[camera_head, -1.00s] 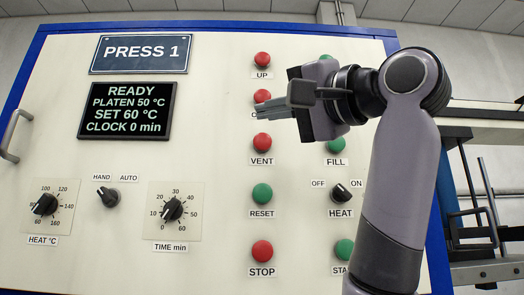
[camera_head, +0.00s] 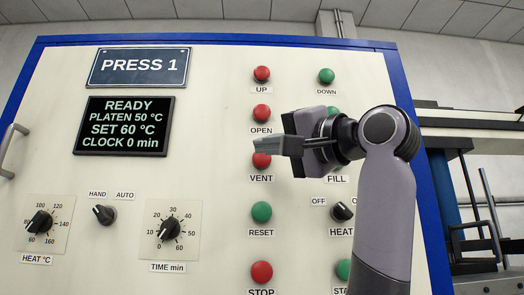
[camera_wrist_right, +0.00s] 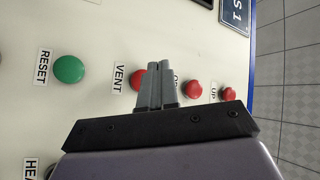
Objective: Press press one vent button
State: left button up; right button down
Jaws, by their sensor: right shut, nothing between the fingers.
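The red VENT button (camera_head: 262,161) is on the PRESS 1 panel, above its VENT label. In the head view my right gripper (camera_head: 257,145) overlaps the button's upper part. The gripper is shut and empty, with its fingers pointing left in that view. In the right wrist view the shut fingers (camera_wrist_right: 156,68) cover part of the VENT button (camera_wrist_right: 136,80). I cannot tell whether the fingertips touch the button or stand off from it. My left gripper is out of view.
The red OPEN button (camera_head: 261,113) is just above and the green RESET button (camera_head: 261,212) below. The red STOP button (camera_head: 261,272) is lower. My right arm partly hides the panel's right column. The display (camera_head: 124,125) reads READY, PLATEN 50 °C, CLOCK 0 min.

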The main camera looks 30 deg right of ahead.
aim_at(254, 155)
jog(key=shift+w+d+p, duration=0.25)
jog(key=shift+w+d, duration=0.1)
jog(key=shift+w, duration=0.35)
jog(key=shift+w+d+p, duration=0.2)
jog(key=shift+w+d, duration=0.1)
jog(key=shift+w, duration=0.4)
dwell(1.0)
jog(key=shift+w+d, duration=0.2)
jog(key=shift+w, duration=0.15)
jog(key=shift+w+d+p, duration=0.25)
jog(key=shift+w+p, duration=0.2)
jog(key=shift+w, duration=0.1)
dwell(0.8)
dwell(0.3)
jog(key=shift+s+a+b, duration=0.25)
jog(key=shift+s, duration=0.2)
jog(key=shift+s+a+b, duration=0.2)
jog(key=shift+s+b, duration=0.05)
jog(key=shift+s, duration=0.2)
jog(key=shift+s, duration=0.1)
